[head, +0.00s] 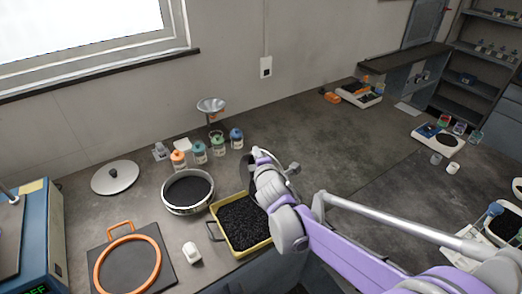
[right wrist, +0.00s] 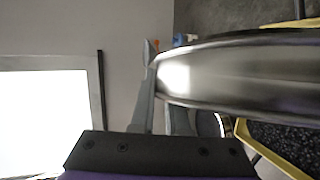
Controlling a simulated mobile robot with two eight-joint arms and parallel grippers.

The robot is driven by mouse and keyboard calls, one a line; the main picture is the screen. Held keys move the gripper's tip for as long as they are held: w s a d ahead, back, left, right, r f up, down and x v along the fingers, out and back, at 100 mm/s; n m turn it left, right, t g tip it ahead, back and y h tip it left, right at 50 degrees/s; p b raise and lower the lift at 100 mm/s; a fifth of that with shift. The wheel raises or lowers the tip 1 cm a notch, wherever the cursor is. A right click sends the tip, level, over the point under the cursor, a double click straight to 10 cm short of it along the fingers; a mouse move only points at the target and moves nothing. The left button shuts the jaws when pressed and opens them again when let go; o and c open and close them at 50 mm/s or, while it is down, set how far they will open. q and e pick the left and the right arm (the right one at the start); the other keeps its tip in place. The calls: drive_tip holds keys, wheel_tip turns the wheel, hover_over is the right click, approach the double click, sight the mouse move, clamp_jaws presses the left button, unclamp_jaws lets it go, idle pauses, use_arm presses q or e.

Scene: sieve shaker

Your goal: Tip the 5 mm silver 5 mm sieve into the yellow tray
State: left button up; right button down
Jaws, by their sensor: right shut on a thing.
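My right gripper (head: 266,163) is shut on a silver sieve (right wrist: 240,75), whose shiny metal wall fills the upper right of the right wrist view. In the head view the held sieve is mostly hidden behind my gripper and arm, above the back right of the yellow tray. The yellow tray (head: 262,244) holds a layer of black granules; its edge also shows in the right wrist view (right wrist: 262,150). I cannot see inside the held sieve or read its size. My left gripper is out of view.
Another silver sieve (head: 187,211) with dark contents stands left of the tray. An orange ring (head: 127,262) on a dark plate, a white object (head: 192,252), a lid (head: 115,177) and several bottles (head: 199,152) are nearby.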

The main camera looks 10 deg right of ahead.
drive_tip(key=shift+a+r+p, duration=0.2)
drive_tip(key=shift+a+p, duration=0.25)
drive_tip(key=shift+p, duration=0.05)
drive_tip(key=shift+s+a+n+t+p, duration=0.3)
drive_tip(key=shift+a+p, duration=0.05)
drive_tip(key=shift+p, duration=0.1)
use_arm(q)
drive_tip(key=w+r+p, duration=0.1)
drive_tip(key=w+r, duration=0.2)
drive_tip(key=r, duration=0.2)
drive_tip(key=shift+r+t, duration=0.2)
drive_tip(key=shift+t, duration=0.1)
use_arm(e)
drive_tip(key=s+a+f+n+t+h, duration=0.1)
drive_tip(key=s+a+n+t, duration=0.1)
drive_tip(key=a, duration=0.3)
drive_tip(key=shift+s+n, duration=0.4)
drive_tip(key=shift+s, duration=0.05)
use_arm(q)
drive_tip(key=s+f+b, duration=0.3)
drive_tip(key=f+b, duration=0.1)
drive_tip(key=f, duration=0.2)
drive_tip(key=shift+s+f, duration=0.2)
use_arm(e)
drive_tip(key=w+d+r+m+g, duration=0.1)
drive_tip(key=w+d+m+g, duration=0.1)
drive_tip(key=d, duration=0.3)
drive_tip(key=shift+w+d+r+m+y, duration=0.2)
drive_tip(key=shift+w+d+m+y, duration=0.1)
drive_tip(key=shift+w+m, duration=0.2)
